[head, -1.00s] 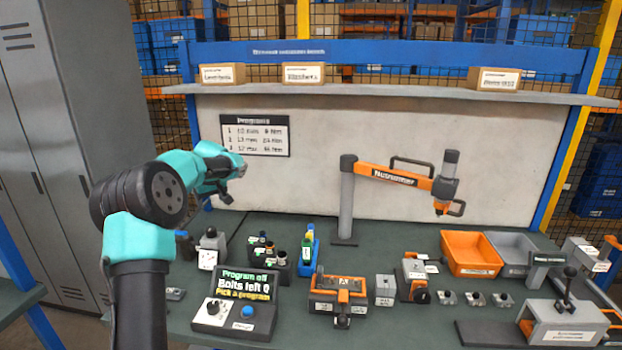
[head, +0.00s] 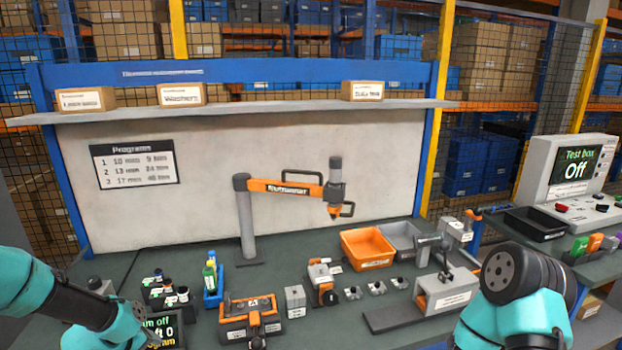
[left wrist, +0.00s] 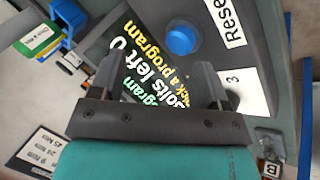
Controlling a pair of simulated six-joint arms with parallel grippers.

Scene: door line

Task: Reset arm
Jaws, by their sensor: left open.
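My left arm (head: 95,318) comes in at the lower left of the head view and partly covers the program box, whose dark screen (head: 165,328) shows beside it. In the left wrist view my left gripper (left wrist: 157,75) is open and empty over that box. The screen text (left wrist: 150,72) with "Bolts left 0" shows between the fingers. A blue button (left wrist: 180,39) lies beyond them, beside a white "Rese..." label (left wrist: 225,22). My right arm (head: 515,300) shows at the lower right, its gripper out of view. The orange nutrunner arm (head: 285,188) stands on its grey post at the back.
An orange bin (head: 367,250) and a grey bin (head: 400,238) stand right of centre. An orange-black fixture (head: 250,318), a grey block (head: 295,301) and small metal parts (head: 376,288) lie in front. A test box (head: 570,180) reading "Off" stands at the far right.

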